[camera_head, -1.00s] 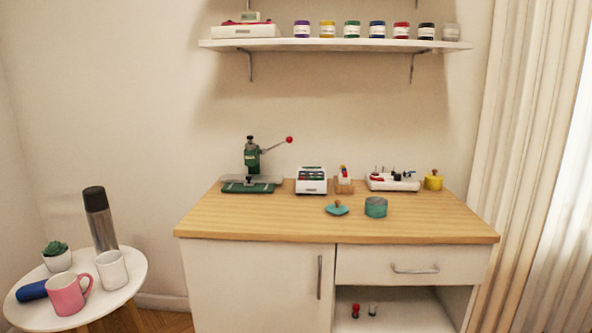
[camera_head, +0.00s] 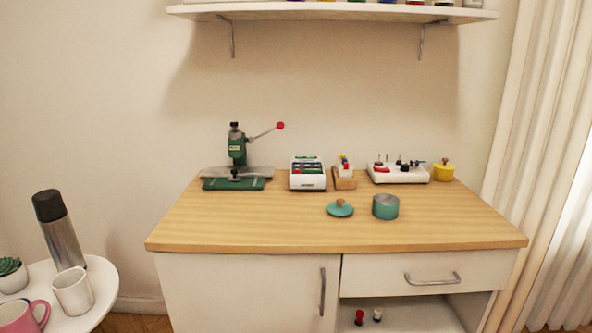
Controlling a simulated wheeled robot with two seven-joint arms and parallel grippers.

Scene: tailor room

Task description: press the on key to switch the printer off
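No thing in view is clearly a printer, and no on key can be made out. A small white box-shaped device (camera_head: 307,174) stands on the wooden worktop (camera_head: 260,225), left of its middle at the back. Its top holds dark, green and red parts, too small to tell apart. A white unit with several pegs and knobs (camera_head: 399,173) stands further right at the back. Neither of my grippers is in view.
A green lever press (camera_head: 237,160) stands at the back left of the worktop. A teal lid (camera_head: 340,208), a teal pot (camera_head: 385,206) and a yellow pot (camera_head: 443,170) stand right. The front is clear. A round side table (camera_head: 102,275) stands left, a shelf (camera_head: 330,13) above.

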